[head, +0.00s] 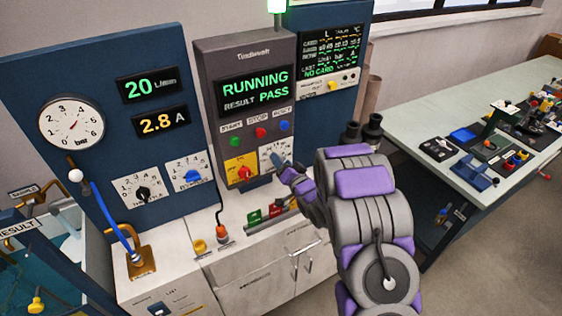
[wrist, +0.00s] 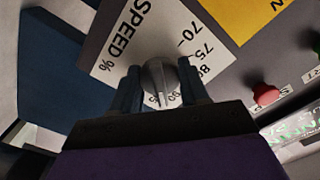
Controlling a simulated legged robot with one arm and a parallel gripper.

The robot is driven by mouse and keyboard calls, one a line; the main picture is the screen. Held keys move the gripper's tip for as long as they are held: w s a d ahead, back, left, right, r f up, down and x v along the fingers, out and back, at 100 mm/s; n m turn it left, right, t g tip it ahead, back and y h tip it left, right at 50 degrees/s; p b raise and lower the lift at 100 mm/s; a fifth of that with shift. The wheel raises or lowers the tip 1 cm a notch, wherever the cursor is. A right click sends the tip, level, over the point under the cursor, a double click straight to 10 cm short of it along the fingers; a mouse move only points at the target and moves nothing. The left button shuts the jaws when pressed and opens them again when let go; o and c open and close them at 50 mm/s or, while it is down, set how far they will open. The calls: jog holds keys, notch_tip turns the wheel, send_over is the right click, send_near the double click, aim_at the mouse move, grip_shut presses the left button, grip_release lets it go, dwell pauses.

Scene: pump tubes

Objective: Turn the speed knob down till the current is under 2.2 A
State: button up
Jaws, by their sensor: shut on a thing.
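The speed knob (wrist: 158,80) is grey and rounded with a pale pointer line. It sits on a white dial plate (wrist: 125,40) marked "SPEED %", with 70, 75 and 80 readable in the wrist view. My gripper (wrist: 160,88) is shut on the knob, one blue finger on each side. In the head view my gripper (head: 283,165) reaches the white dial (head: 267,152) at the lower right of the grey panel and hides the knob. The current display (head: 161,122) reads 2.8 A. The pointer's exact setting is partly hidden by my gripper.
The flow display (head: 152,87) reads 20 L/min. The screen (head: 256,88) reads RUNNING, RESULT PASS. START, STOP (head: 260,132) and RESET buttons sit above the dial. A red knob on a yellow plate (head: 235,164) is close on its left. A cluttered bench (head: 425,148) stands right.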

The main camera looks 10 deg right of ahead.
jog(key=shift+f+n, duration=0.2)
jog(key=shift+n, duration=0.8)
jog(key=o, duration=0.8)
jog(key=shift+c, duration=0.2)
jog(key=o, duration=0.3)
jog(key=shift+r, duration=0.1)
jog(key=p+v, duration=1)
jog(key=v, duration=0.7)
jog(key=shift+s, duration=0.15)
